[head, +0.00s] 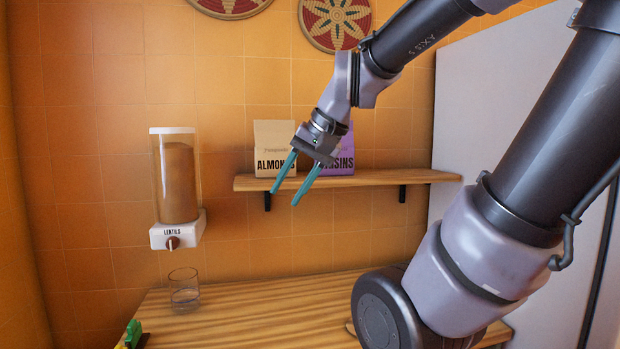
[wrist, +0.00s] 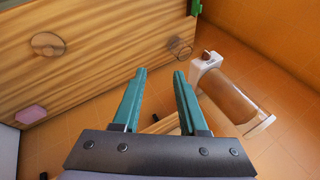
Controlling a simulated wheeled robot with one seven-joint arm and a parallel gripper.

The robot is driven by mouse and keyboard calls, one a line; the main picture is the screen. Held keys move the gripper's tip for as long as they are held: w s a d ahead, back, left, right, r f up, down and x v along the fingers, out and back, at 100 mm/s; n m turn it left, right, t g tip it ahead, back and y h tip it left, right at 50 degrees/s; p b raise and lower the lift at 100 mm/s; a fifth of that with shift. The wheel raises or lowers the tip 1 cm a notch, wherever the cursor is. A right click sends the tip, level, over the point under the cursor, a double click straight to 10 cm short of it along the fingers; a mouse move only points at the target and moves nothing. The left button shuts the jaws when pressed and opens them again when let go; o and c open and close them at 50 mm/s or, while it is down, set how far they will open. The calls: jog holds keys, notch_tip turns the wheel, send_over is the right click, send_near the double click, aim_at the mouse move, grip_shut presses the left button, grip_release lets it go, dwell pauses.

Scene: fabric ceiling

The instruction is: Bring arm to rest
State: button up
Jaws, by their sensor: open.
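My gripper (head: 289,194) has two teal fingers and is raised in front of the wall shelf in the head view. Its fingers are apart and nothing is between them. In the wrist view my gripper (wrist: 159,73) also shows its fingers apart and empty. My arm reaches in from the upper right of the head view and partly hides the shelf and the bags on it.
A lentils dispenser (head: 178,190) hangs on the tiled wall above a glass (head: 184,290) on the wooden counter (head: 250,318). An almonds bag (head: 270,142) and a purple raisins bag (head: 342,160) stand on the shelf (head: 390,178). A tall grey cabinet (head: 470,110) stands right.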

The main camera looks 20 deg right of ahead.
jog(key=d, duration=0.1)
jog(key=s+d+r+t+h, duration=0.1)
jog(key=d+n+h, duration=0.1)
jog(key=shift+s+d+r+t, duration=0.2)
jog(key=shift+d+r+t, duration=0.05)
jog(key=shift+r+t, duration=0.15)
